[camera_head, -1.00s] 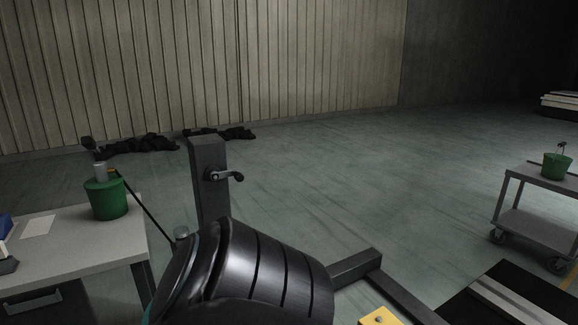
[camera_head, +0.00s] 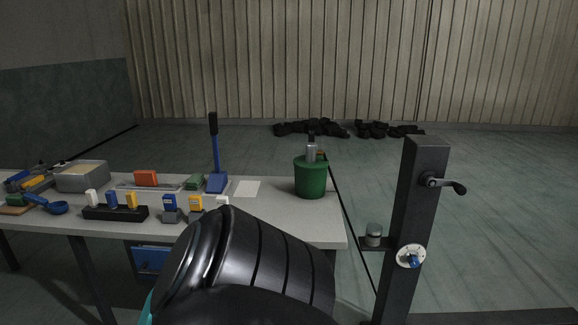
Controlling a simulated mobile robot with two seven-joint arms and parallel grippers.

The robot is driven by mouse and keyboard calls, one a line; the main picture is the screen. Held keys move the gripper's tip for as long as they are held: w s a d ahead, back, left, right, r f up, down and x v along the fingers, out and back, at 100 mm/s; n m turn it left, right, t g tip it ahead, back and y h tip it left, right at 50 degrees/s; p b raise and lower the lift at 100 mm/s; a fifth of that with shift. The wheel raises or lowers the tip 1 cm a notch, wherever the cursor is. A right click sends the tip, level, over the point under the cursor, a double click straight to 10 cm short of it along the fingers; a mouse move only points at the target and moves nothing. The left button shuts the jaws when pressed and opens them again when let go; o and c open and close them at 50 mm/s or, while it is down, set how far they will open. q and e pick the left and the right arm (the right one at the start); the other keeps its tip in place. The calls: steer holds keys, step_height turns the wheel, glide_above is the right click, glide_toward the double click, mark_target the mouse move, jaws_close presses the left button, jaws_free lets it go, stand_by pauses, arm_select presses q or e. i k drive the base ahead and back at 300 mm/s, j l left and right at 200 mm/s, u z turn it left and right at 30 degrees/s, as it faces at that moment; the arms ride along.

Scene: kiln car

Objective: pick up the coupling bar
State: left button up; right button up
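I cannot make out a coupling bar with certainty in the head view. A thin dark rod (camera_head: 352,222) slants down behind the right end of the workbench, beside the dark post, but I cannot tell what it is. A black ribbed arm part of mine fills the lower middle of the view and hides the front of the bench. Neither of my grippers shows.
A grey workbench (camera_head: 275,228) holds a green bucket (camera_head: 310,178), a blue-handled brush (camera_head: 216,160), a grey tray (camera_head: 83,178) and several small blocks. A dark post (camera_head: 412,200) with a crank handle (camera_head: 446,185) stands right of it. Open floor (camera_head: 510,230) lies at the right.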

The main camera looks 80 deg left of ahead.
mark_target(144, 179)
steer(key=k+j+u, duration=0.5)
steer(key=j, duration=0.25)
steer(key=k+j+u, duration=0.1)
steer(key=j, duration=0.2)
steer(key=k+j+u, duration=0.1)
steer(key=j, duration=0.15)
steer(key=k+j+u, duration=0.1)
steer(key=j, duration=0.2)
steer(key=k+j, duration=0.1)
steer(key=j, duration=0.25)
steer(key=k+j, duration=0.15)
steer(key=j, duration=0.2)
steer(key=k+j, duration=0.1)
steer(key=j, duration=0.3)
steer(key=k+j, duration=0.1)
steer(key=j, duration=0.25)
steer(key=k+j, duration=0.15)
steer(key=j, duration=0.2)
steer(key=u, duration=0.05)
